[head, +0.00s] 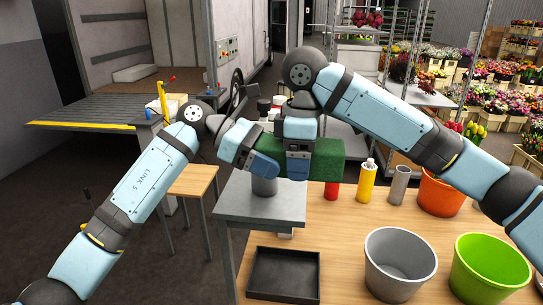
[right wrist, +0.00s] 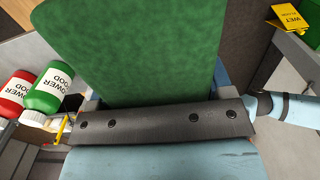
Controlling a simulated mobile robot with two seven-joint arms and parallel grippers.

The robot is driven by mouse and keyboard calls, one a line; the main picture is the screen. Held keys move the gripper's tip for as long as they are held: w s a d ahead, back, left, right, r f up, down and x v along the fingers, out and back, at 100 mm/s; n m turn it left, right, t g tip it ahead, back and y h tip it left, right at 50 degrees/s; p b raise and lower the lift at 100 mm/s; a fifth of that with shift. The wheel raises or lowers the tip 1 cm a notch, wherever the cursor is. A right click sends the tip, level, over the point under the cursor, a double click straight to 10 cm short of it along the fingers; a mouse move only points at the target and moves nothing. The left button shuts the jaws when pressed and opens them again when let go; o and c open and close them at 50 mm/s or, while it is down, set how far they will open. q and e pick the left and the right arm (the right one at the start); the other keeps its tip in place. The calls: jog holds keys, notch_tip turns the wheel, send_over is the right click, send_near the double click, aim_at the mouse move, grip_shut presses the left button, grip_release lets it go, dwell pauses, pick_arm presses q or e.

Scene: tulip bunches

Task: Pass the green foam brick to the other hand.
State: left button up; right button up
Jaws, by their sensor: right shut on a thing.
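The green foam brick (head: 328,160) is held in the air above the grey side table and the wooden bench. My right gripper (head: 298,165) points down and is shut on the middle of the brick. In the right wrist view the brick (right wrist: 140,45) fills the upper middle, between the fingers. My left gripper (head: 264,166) comes in from the left and sits at the brick's left end, with a blue finger in front of it. Whether it touches or grips the brick is hidden. Part of my left arm (right wrist: 290,108) shows at the right of the wrist view.
A grey side table (head: 245,205) adjoins the wooden bench (head: 340,230). On the bench are a black tray (head: 283,292), a grey bucket (head: 400,290), a green bucket (head: 490,285), an orange bucket (head: 440,195), a yellow bottle (head: 367,185) and a grey can (head: 398,188). The bench's middle is clear.

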jog(key=o, duration=0.9)
jog(key=shift+r, duration=0.1)
